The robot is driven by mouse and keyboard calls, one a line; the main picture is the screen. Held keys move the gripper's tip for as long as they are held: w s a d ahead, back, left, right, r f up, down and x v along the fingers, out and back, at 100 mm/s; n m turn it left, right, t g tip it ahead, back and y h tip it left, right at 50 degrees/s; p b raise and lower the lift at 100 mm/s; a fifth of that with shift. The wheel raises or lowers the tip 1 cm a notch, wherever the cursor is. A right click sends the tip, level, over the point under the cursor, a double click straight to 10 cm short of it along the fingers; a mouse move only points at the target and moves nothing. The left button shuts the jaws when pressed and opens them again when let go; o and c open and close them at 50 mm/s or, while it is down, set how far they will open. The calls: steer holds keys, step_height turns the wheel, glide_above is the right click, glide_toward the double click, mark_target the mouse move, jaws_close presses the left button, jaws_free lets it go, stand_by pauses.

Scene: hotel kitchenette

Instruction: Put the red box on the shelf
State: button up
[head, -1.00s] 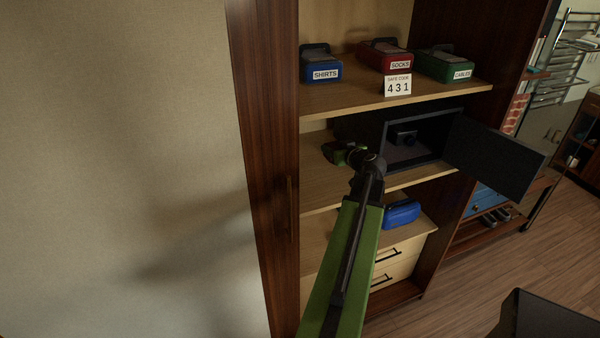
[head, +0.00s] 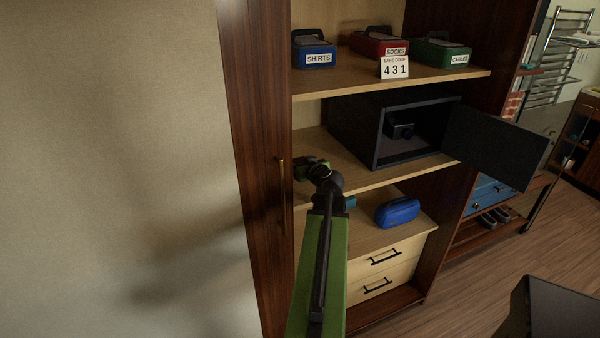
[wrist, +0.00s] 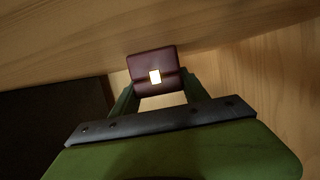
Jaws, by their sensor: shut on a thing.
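A small dark red box (wrist: 152,62) with a pale square on its face is between my gripper's fingers in the wrist view. My gripper (wrist: 158,92) is shut on it. In the head view my gripper (head: 308,168) is at the left end of the middle shelf (head: 372,179), beside the cabinet's left panel; the held box cannot be made out there. In the wrist view a wooden surface lies just beyond the box; I cannot tell if they touch. A larger red box labelled SOCKS (head: 376,42) stands on the upper shelf (head: 440,79).
An open black safe (head: 375,130) stands on the middle shelf, its door (head: 495,148) swung out right. A blue SHIRTS box (head: 313,49), green CABLES box (head: 440,53) and code card (head: 394,68) are above. A blue case (head: 398,212) sits below. Bare shelf shows before the safe.

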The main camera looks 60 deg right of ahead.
steer(key=shift+r, duration=0.1)
steer(key=o, duration=1.4)
steer(key=shift+o, duration=0.2)
